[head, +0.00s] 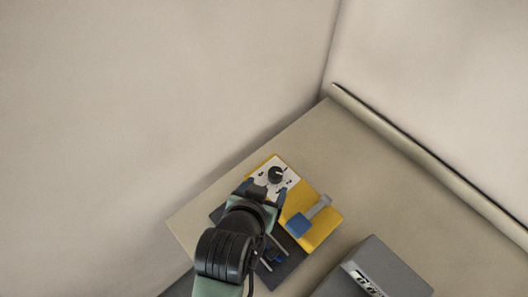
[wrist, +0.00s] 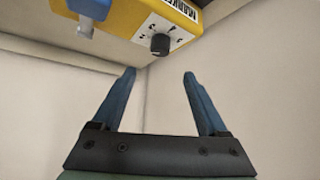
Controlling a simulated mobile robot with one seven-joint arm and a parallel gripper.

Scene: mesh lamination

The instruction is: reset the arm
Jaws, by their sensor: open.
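My gripper (head: 266,187) is above the table in the head view, close to the dial end of a yellow device (head: 317,236). In the wrist view my gripper (wrist: 159,75) has its two blue fingers spread apart with nothing between them. The device (wrist: 122,17) appears at the top of that view. Its black dial knob (head: 276,174) sits on a white numbered panel, and the knob (wrist: 160,44) shows just beyond the fingertips, apart from them. My arm hides part of the device and the dark base beside it in the head view.
A blue-ended lever (head: 299,224) stands on the yellow device. A dark grey box (head: 374,272) with a number display is at the lower right. The beige table (head: 352,160) is clear towards the back, where a rail (head: 430,164) runs along the right wall.

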